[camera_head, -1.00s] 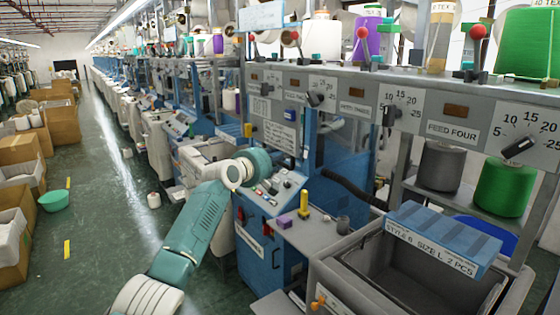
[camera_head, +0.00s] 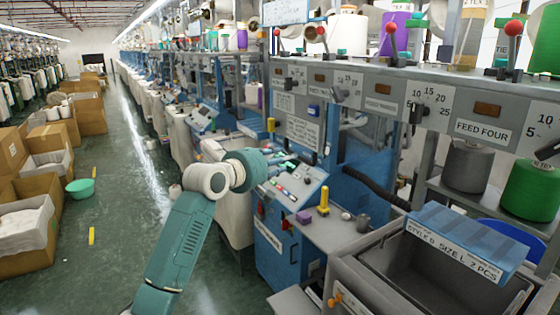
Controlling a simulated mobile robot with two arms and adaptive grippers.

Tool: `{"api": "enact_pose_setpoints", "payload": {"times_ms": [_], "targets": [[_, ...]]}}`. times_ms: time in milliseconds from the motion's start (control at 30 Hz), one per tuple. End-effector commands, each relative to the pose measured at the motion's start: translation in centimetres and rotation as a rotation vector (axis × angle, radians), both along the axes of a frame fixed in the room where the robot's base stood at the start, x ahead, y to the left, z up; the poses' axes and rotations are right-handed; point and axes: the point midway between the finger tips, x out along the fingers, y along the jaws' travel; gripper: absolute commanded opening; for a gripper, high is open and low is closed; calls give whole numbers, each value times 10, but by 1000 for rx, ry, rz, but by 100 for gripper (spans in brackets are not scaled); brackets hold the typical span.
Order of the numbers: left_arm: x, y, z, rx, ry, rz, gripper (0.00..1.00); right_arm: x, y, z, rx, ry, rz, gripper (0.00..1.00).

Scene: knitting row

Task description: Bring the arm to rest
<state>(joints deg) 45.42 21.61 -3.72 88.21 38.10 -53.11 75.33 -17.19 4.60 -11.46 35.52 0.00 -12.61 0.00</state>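My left arm (camera_head: 185,240) rises from the bottom of the head view, with white and teal links. Its wrist (camera_head: 245,170) points away from me, toward the blue machine's control panel (camera_head: 295,185). My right arm and gripper are not in view.
The green aisle floor (camera_head: 130,200) between is clear.

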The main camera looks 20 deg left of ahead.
Motion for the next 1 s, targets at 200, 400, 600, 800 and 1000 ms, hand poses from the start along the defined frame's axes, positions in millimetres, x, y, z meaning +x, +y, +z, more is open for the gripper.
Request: {"api": "enact_pose_setpoints", "payload": {"times_ms": [200, 400, 600, 800, 1000], "targets": [[-5, 1, 1, -1, 1, -1, 39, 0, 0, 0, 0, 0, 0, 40], [-4, 1, 1, -1, 0, -1, 39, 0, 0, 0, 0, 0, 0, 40], [-3, 1, -11, 9, 12, 2, 39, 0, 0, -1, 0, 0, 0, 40], [4, 8, -115, 112, 102, 18, 39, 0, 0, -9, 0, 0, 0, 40], [-12, 17, -269, 298, 233, 13, 39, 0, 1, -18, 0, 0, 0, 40]]}}
